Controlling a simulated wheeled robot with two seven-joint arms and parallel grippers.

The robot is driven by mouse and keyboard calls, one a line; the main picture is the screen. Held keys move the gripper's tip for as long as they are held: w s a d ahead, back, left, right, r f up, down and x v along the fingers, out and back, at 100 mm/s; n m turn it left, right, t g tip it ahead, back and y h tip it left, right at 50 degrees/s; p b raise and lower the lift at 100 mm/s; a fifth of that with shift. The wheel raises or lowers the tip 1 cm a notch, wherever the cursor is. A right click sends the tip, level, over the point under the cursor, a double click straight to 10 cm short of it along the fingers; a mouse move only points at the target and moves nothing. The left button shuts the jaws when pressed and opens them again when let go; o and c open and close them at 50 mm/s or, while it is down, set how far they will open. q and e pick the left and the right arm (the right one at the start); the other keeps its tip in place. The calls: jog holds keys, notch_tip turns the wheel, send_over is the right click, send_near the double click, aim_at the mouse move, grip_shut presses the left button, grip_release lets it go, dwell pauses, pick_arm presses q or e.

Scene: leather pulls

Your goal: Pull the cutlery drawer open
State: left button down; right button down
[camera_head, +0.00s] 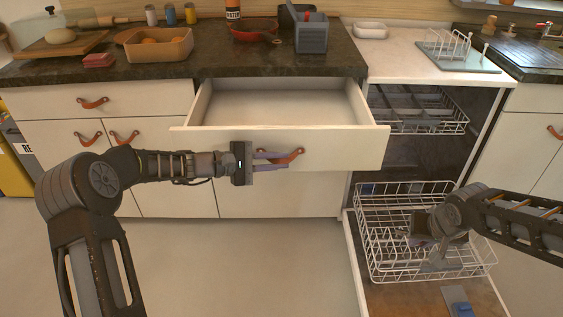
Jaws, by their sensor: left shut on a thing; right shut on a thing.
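The drawer (330,148) under the middle of the dark counter stands pulled out, with its pale floor (275,107) showing empty. An orange-brown leather pull (293,155) is on its front. My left gripper (275,160) reaches in from the left and is shut on this pull; its fingers hide part of the leather. My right gripper (438,258) is low at the right, at the lower dishwasher rack (375,262). It is shut at the rack's front part; the exact grip is hard to make out.
The open dishwasher door (405,297) lies low at the right, and the upper rack (440,127) is partly out beside the drawer. The floor (250,255) before the drawer is clear.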

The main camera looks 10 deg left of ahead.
pick_arm(q)
jog(key=shift+f, duration=0.25)
jog(key=c, duration=1.5)
grip_release()
pick_arm(e)
jog(key=shift+w, duration=0.1)
pick_arm(q)
jog(key=shift+o, duration=0.2)
jog(key=shift+r, duration=0.15)
jog(key=shift+a, duration=0.1)
jog(key=v, duration=1.2)
